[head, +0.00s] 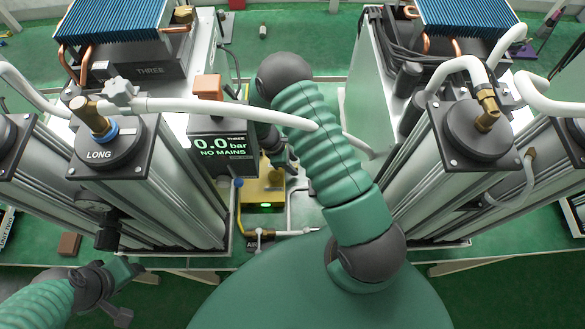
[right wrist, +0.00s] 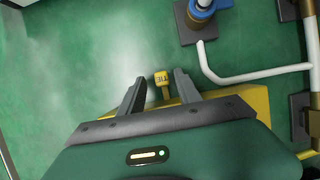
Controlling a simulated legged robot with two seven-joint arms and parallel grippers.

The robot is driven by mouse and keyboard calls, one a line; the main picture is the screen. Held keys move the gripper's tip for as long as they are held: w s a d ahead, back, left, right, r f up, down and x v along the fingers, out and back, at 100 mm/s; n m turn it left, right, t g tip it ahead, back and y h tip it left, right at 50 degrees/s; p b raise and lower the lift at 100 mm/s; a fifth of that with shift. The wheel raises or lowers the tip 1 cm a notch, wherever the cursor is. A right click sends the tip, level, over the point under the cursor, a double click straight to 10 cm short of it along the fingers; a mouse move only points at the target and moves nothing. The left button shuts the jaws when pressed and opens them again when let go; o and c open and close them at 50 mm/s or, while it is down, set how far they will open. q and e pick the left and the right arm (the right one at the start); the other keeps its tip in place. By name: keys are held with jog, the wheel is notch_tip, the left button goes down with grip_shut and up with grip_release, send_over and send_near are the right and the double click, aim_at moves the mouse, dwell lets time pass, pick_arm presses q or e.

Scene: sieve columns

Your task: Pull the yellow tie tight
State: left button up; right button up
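The yellow tie (right wrist: 161,79), a small tab with dark lettering, shows in the right wrist view between the two fingers of my right gripper (right wrist: 160,87). The fingers stand apart, one on each side of the tab, with a visible gap to each. In the head view my right gripper (head: 283,158) is mostly hidden behind my own arm, near a yellow box (head: 262,192); I cannot make out the tie there. My left gripper (head: 122,284) is low at the left, away from the columns; its fingers are not clear.
A display (head: 222,147) reads 0.0 bar, NO MAINS. A white hose (head: 235,106) crosses between the columns. The right wrist view shows a white pipe (right wrist: 250,77) and a blue valve (right wrist: 203,6).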

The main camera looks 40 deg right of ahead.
jog(key=shift+s+d+f, duration=0.2)
jog(key=shift+d+f, duration=0.1)
jog(key=shift+f, duration=0.05)
jog(key=shift+a+r, duration=0.1)
jog(key=shift+a, duration=0.05)
jog(key=shift+a, duration=0.15)
jog(key=shift+c, duration=1.1)
jog(key=shift+a, duration=0.1)
jog(key=c, duration=0.5)
grip_shut()
jog(key=shift+d, duration=0.2)
